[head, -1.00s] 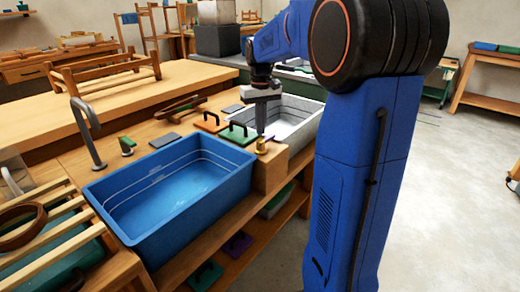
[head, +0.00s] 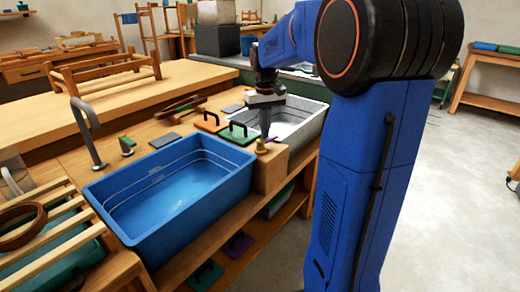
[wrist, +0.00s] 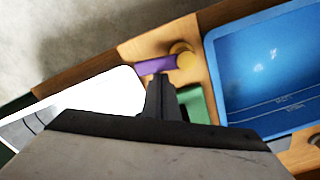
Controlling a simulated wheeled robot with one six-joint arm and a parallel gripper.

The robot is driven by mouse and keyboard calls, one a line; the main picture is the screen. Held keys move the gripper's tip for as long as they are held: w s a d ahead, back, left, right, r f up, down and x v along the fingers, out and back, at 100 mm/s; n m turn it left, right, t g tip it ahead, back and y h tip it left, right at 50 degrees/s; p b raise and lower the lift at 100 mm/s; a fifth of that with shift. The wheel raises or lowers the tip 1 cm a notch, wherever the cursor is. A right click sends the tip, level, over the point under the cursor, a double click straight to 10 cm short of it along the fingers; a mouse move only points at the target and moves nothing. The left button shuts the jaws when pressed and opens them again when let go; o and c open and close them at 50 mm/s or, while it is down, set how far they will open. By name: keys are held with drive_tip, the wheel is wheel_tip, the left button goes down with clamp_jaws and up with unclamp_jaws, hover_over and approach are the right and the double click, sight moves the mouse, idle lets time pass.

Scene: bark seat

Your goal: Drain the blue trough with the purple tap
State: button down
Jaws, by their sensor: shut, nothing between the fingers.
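The blue trough (head: 165,205) stands on the wooden bench in the head view, with blue water and level lines inside; its end shows at the right of the wrist view (wrist: 285,75). The tap sits on the wooden block at the trough's right end. Its brass body (head: 262,146) shows in the head view. In the wrist view, its purple lever (wrist: 155,65) points left from the round brass top (wrist: 182,54). My gripper (head: 265,134) is shut and empty. In the wrist view its fingertips (wrist: 160,80) are right beside the lever; I cannot tell whether they touch.
A white-grey trough (head: 300,118) stands just beyond the block. A green board (head: 240,134) and an orange board (head: 210,122), both with black handles, lie behind the tap. A grey spout (head: 88,130) rises behind the blue trough. Open floor lies right of the bench.

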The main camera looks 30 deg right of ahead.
drive_tip(key=shift+s+d, duration=0.2)
drive_tip(key=shift+s, duration=0.75)
drive_tip(key=shift+s+d, duration=0.2)
drive_tip(key=shift+s, duration=0.7)
drive_tip(key=shift+r, duration=2)
drive_tip(key=s+a, duration=0.4)
drive_tip(key=s, duration=0.1)
drive_tip(key=shift+s+a, duration=0.15)
drive_tip(key=shift+s, duration=0.2)
drive_tip(key=shift+f, duration=0.15)
drive_tip(key=shift+f, duration=1.9)
idle(0.8)
